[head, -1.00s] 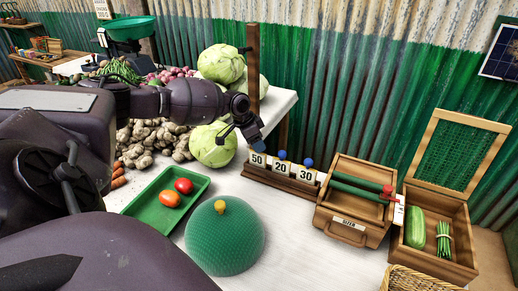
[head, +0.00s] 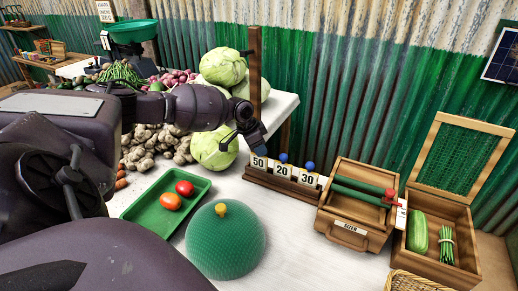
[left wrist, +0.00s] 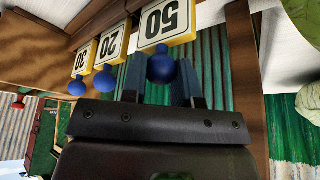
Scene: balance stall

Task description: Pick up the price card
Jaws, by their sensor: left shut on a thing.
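The price card "50" (head: 259,163) stands at the left end of the wooden rack (head: 283,188). It is white with a yellow edge and a blue knob. My left gripper (head: 256,147) is at its top; in the left wrist view the gripper (left wrist: 162,78) is shut on the blue knob (left wrist: 162,66), a finger on each side. The "20" card (head: 282,171) and "30" card (head: 308,180) stand beside it with their blue knobs free. The "50" card appears still seated in the rack. My right gripper is not in view.
A green dome (head: 225,245) with a yellow knob and a green tray (head: 138,212) with two tomatoes stand in front. A wooden box (head: 353,212) and an open crate (head: 445,258) are at right. A wooden post (head: 255,65) and cabbages (head: 214,148) rise near the gripper.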

